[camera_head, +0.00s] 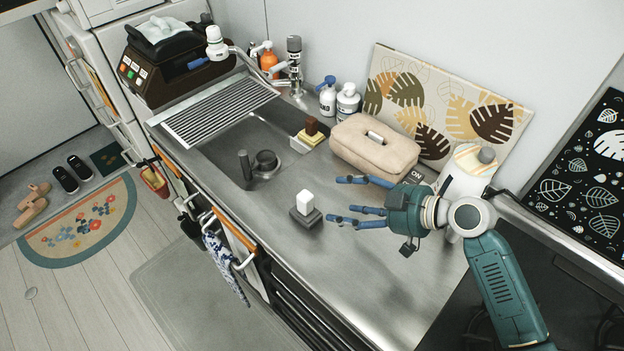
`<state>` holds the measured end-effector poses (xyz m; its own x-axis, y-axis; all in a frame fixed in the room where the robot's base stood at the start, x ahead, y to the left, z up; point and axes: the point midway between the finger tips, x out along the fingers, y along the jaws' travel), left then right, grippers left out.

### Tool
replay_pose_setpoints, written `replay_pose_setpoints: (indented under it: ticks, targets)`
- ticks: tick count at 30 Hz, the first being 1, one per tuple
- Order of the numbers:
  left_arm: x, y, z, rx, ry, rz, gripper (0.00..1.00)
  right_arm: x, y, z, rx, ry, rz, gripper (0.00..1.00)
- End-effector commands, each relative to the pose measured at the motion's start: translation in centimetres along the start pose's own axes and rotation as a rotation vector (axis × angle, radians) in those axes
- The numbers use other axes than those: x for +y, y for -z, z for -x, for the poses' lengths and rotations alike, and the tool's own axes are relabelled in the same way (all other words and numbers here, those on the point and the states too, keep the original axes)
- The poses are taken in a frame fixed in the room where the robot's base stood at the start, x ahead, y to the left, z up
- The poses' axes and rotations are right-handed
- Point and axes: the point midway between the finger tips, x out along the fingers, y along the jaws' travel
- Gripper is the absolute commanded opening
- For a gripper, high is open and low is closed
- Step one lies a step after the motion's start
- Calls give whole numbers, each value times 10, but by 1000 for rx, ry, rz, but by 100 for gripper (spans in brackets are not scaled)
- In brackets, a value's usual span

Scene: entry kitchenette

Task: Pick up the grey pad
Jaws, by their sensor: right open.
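A small dark grey pad (306,219) lies flat on the steel counter, right of the sink. My right gripper (340,198), with blue fingers on a teal hand, is open and empty. Its fingertips point left towards the pad, with a small gap showing between them and the pad. Its height above the counter is hard to tell. My left gripper is not in view.
A beige fabric case (374,146) and a white bottle (463,180) stand behind the gripper. A leaf-patterned board (447,108) leans on the wall. The sink (232,150) is to the left, a dark hob (560,290) at right. The front counter (370,290) is clear.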

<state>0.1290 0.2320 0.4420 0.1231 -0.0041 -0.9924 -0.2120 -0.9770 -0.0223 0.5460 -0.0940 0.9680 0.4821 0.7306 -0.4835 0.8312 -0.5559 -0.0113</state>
Motion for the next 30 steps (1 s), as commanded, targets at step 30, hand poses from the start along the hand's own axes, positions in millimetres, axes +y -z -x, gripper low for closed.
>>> replay_pose_setpoints:
  ticks: [30]
  targets:
    - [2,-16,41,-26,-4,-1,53,-5,-10,-108,-1,0,-1,67]
